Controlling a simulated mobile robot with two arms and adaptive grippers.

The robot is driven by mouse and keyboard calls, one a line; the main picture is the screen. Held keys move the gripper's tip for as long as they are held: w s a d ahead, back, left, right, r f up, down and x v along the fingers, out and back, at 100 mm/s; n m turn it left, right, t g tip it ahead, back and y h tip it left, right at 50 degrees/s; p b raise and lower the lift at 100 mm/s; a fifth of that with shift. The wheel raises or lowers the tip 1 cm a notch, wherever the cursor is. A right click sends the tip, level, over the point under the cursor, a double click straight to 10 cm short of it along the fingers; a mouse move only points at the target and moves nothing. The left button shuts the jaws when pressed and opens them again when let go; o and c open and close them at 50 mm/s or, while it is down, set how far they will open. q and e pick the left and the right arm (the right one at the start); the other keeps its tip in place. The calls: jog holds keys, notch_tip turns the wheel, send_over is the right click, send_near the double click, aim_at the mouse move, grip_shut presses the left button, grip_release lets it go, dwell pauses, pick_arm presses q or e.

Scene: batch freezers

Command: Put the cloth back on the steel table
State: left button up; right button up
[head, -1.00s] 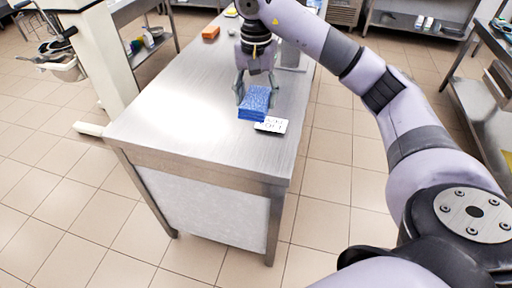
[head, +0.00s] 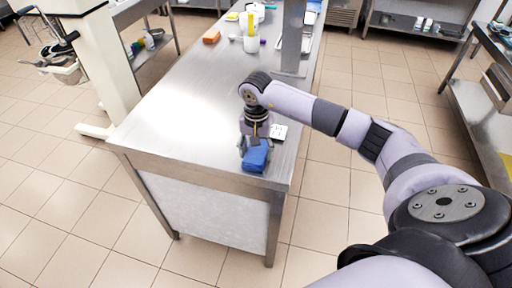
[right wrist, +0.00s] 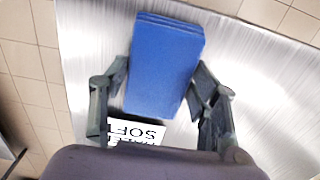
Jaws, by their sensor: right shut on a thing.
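The cloth (head: 255,160) is a blue folded stack near the front end of the steel table (head: 185,125). My right gripper (head: 254,147) is shut on the cloth, with a finger on each side of it. In the right wrist view the cloth (right wrist: 163,62) shows between the two fingertips (right wrist: 162,75), above the brushed steel top (right wrist: 245,70). Whether its underside touches the table I cannot tell. My left gripper is not in view.
A white printed card (head: 279,132) lies on the table just behind the cloth, partly hidden by my gripper. The table's left front is clear.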

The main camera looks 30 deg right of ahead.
aim_at(256, 152)
jog(key=shift+f, duration=0.1)
jog(key=o, duration=1.2)
jog(key=shift+r, duration=0.2)
jog(key=shift+w+r+b, duration=0.1)
jog(key=shift+r+b, duration=0.2)
notch_tip(256, 152, up, 11)
jog(key=b, duration=0.3)
jog(key=shift+r, duration=0.15)
